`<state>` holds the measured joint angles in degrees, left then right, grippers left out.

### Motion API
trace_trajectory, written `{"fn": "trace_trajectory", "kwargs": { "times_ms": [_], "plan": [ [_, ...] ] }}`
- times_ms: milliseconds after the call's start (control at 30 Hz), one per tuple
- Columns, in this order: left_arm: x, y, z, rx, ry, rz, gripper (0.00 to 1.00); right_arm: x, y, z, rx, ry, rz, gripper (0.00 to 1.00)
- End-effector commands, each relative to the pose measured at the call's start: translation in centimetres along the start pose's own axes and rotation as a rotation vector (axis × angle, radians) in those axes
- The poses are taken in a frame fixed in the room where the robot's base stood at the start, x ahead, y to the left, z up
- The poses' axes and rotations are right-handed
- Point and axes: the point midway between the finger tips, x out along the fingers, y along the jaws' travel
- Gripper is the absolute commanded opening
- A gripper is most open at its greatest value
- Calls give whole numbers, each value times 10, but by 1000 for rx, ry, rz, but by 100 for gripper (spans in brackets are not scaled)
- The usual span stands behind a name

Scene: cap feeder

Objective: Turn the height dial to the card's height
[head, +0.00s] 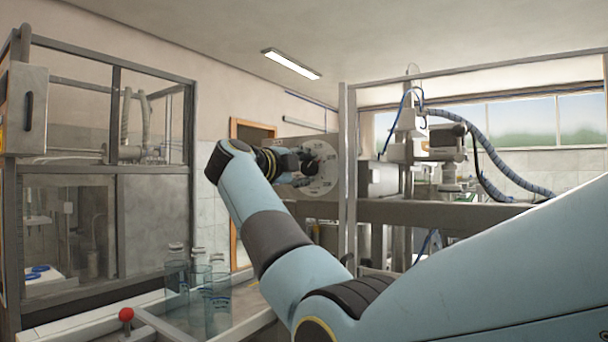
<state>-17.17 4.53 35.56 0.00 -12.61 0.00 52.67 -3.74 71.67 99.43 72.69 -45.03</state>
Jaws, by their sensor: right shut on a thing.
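The height dial (322,182) is a pale round plate with printed marks around its rim, on the front of a grey box beside the metal frame post. My right arm reaches up from the lower right, and my right gripper (308,161) is at the dial's middle, shut on its dark knob. The gripper and wrist hide the knob's outline and much of the dial's left side. The marks are too small to read. I cannot make out the height card. My left gripper is not in view.
A metal frame post (347,180) stands just right of the dial. Glass bottles (200,285) stand at lower left near a red ball-topped lever (126,314). A glazed cabinet (70,230) fills the left. Blue hoses (470,150) hang at the right.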

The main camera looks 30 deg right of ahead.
Motion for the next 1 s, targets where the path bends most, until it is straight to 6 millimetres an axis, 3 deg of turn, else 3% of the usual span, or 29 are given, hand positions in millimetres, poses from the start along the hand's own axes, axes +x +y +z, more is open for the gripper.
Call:
{"fn": "trace_trajectory", "kwargs": {
  "times_ms": [1000],
  "plan": [
    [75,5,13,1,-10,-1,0,0,4,1,964,1,5,4]
  ]
}}
